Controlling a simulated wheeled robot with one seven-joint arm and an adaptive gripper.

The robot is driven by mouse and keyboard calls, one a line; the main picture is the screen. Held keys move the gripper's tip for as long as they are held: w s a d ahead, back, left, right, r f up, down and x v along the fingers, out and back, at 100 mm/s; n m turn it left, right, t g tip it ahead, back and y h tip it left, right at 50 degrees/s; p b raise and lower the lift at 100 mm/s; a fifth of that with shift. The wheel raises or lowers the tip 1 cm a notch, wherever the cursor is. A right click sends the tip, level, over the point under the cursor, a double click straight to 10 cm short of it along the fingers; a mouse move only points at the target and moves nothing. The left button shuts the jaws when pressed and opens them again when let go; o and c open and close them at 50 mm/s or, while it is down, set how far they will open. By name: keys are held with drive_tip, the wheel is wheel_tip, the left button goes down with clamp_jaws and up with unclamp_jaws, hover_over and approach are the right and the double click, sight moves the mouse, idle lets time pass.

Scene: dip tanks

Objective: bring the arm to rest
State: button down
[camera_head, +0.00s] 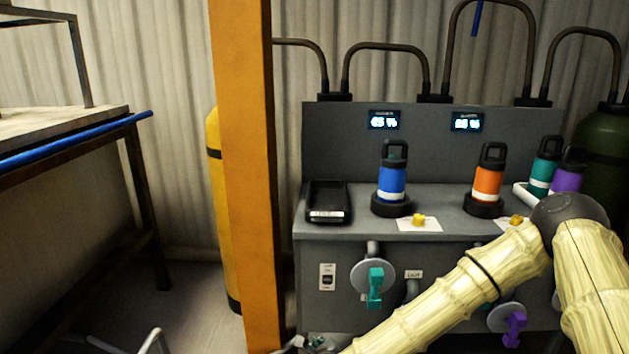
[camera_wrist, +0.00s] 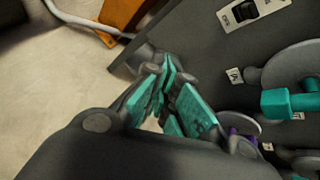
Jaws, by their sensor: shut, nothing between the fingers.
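My arm (camera_head: 447,290) comes in from the right, bends at a dark joint and reaches down to the lower left in front of the grey bench. My gripper (camera_wrist: 167,78) has dark links and teal pads. Its fingers are closed together at the tips with nothing held. In the head view only a small part of my gripper (camera_head: 318,344) shows at the bottom edge; my arm and the frame edge hide the rest. In the wrist view the fingers point toward the bench's lower front, with pale floor to the left.
The grey bench (camera_head: 440,250) carries a blue bottle (camera_head: 392,180), an orange bottle (camera_head: 487,182) and a black tray (camera_head: 328,203). A teal-handled valve (camera_head: 375,285) and a purple-handled valve (camera_head: 514,327) stick out from its front. An orange post (camera_head: 243,180) stands left of it.

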drive_tip(key=s+d+f+n+g+y, duration=0.1)
drive_tip(key=s+d+f+n+g, duration=0.2)
drive_tip(key=s+f+n, duration=0.6)
drive_tip(key=s+d+f+n+g, duration=0.3)
drive_tip(key=s+f+n, duration=0.4)
drive_tip(key=s+f, duration=0.3)
drive_tip(key=s+d+f+n+g+h, duration=0.1)
drive_tip(key=s+d+f+n+g, duration=0.25)
drive_tip(key=s+d+n, duration=0.65)
drive_tip(key=s+d+n+g+h, duration=0.1)
drive_tip(key=s+d+n, duration=0.1)
drive_tip(key=s+d, duration=0.45)
wheel_tip(320, 180, up, 21)
drive_tip(key=s+a+p, duration=0.1)
drive_tip(key=s+p, duration=0.1)
drive_tip(key=p, duration=1.9)
drive_tip(key=shift+a+f, duration=0.15)
drive_tip(key=shift+f, duration=0.05)
